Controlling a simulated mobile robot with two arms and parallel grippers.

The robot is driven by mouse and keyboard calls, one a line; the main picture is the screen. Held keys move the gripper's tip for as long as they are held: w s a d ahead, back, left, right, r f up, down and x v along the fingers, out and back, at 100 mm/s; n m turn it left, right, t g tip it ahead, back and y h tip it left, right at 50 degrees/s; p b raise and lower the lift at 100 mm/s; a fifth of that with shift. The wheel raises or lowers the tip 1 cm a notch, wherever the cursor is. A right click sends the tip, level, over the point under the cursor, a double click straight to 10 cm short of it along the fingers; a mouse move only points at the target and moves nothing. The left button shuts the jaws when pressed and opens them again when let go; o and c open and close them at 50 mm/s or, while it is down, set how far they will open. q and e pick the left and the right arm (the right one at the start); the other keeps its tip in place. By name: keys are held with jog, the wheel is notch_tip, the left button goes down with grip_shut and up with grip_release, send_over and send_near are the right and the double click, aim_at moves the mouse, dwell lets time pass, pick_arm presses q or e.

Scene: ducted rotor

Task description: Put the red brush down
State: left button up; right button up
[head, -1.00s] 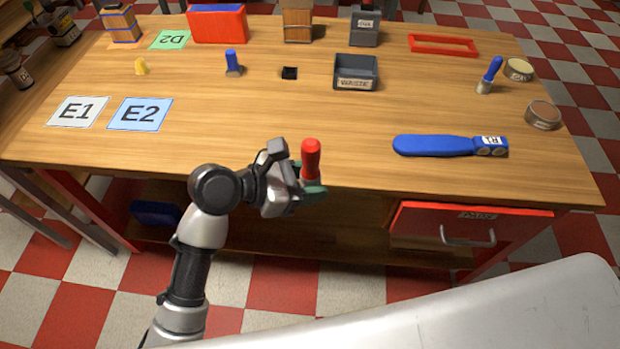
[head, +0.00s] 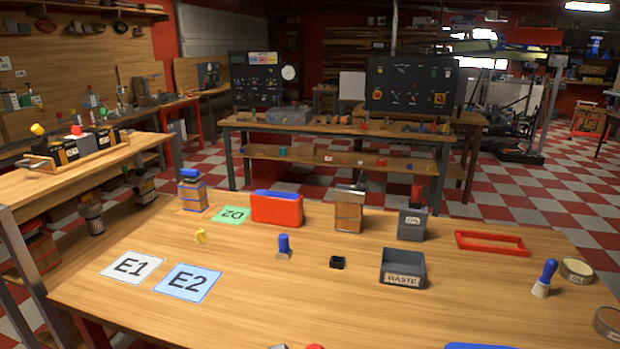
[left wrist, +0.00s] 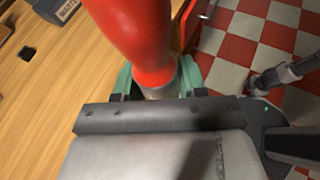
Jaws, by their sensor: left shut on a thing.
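The red brush (left wrist: 135,40) is in my left gripper (left wrist: 158,82) in the left wrist view. Its thick red handle points up and toward the camera. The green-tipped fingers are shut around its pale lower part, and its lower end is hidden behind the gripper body. In the head view only a sliver of the red brush (head: 314,346) shows at the bottom edge, at the near side of the wooden workbench (head: 240,308). Whether it touches the bench cannot be told. My right gripper is not seen.
White card E1 (head: 132,267) and blue card E2 (head: 187,282) lie at the left.

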pick_arm(q)
jog(key=a+r+n+t+y, duration=0.1)
jog(key=a+n+t+y, duration=0.5)
jog(key=a, duration=1.4)
jog(key=n+t, duration=0.2)
jog(key=n, duration=0.1)
jog(key=shift+s+a+r+t+y, duration=0.15)
jog(key=shift+s+r+t+y, duration=0.05)
jog(key=shift+r+t+y, duration=0.1)
